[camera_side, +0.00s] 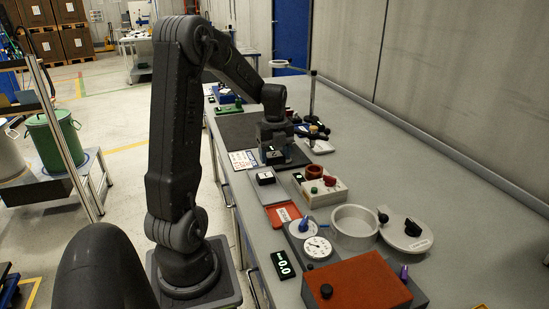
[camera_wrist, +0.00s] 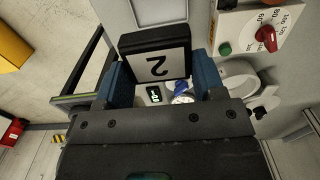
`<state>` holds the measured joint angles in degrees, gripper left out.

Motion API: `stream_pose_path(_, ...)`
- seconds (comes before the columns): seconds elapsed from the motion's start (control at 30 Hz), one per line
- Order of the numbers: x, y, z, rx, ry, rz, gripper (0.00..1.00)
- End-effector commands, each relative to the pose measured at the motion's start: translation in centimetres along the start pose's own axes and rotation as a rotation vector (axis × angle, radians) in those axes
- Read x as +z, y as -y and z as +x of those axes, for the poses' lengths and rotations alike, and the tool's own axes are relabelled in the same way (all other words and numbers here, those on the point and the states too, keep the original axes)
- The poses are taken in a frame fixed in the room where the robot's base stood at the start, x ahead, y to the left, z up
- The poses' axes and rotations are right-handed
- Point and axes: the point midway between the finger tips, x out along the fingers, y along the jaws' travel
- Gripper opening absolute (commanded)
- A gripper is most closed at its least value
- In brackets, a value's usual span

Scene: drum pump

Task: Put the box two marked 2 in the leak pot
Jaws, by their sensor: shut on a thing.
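Box two (camera_wrist: 157,66), black with a white face marked 2, sits between the blue fingers of my gripper (camera_wrist: 162,80) in the wrist view. The gripper is shut on it. In the side view my gripper (camera_side: 272,152) is over the middle of the bench, and the box is hard to make out there. The leak pot is most likely the round, open, pale grey pot (camera_side: 355,222) nearer the camera, well apart from my gripper. A pale round pot (camera_wrist: 238,74) also shows in the wrist view, partly hidden by the gripper.
A flat lid (camera_side: 406,232) with a black knob lies right of the pot. A small black box (camera_side: 265,176) stands near a red-edged scrap tray (camera_side: 283,214). A cream control box (camera_side: 320,187), a gauge (camera_side: 317,247) and an orange-topped unit (camera_side: 358,285) stand near the pot.

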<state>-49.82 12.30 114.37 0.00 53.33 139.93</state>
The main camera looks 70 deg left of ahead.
Motion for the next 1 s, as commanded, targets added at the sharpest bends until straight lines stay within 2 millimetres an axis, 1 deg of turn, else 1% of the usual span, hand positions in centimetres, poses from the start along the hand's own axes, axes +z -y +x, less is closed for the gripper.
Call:
stream_pose_path(0.07, -0.4, 0.6, 0.1, 0.0, 0.0, 0.004, 0.35)
stream_pose_path(0.13, -1.2, 1.7, 0.2, 0.0, 0.0, 0.007, 0.35)
stream_pose_path(0.17, -1.7, 2.3, 0.3, 0.0, 0.0, 0.01, 0.35)
stream_pose_path(0.27, -4.2, 5.1, 0.8, 0.001, -0.001, 0.014, 0.35)
stream_pose_path(0.3, -5.5, 6.3, 1.0, 0.001, -0.001, 0.015, 0.35)
stream_pose_path(0.37, -7.6, 8.2, 1.4, 0.001, -0.001, 0.015, 0.35)
stream_pose_path(0.4, -9.1, 9.3, 1.7, 0.002, -0.001, 0.016, 0.35)
stream_pose_path(0.47, -11.3, 10.9, 2.0, 0.001, -0.001, 0.014, 0.35)
stream_pose_path(0.5, -12.8, 11.7, 2.3, 0.002, -0.001, 0.013, 0.35)
stream_pose_path(0.6, -16.2, 13.5, 2.8, 0.001, 0.0, 0.011, 0.35)
stream_pose_path(0.7, -19.0, 14.6, 3.2, 0.001, 0.0, 0.007, 0.35)
stream_pose_path(0.8, -20.8, 15.2, 3.5, 0.0, 0.0, 0.003, 0.35)
stream_pose_path(0.9, -21.8, 15.4, 3.6, 0.001, 0.0, 0.0, 0.35)
stream_pose_path(1.0, -22.1, 15.5, 3.9, 0.002, 0.0, -0.003, 0.35)
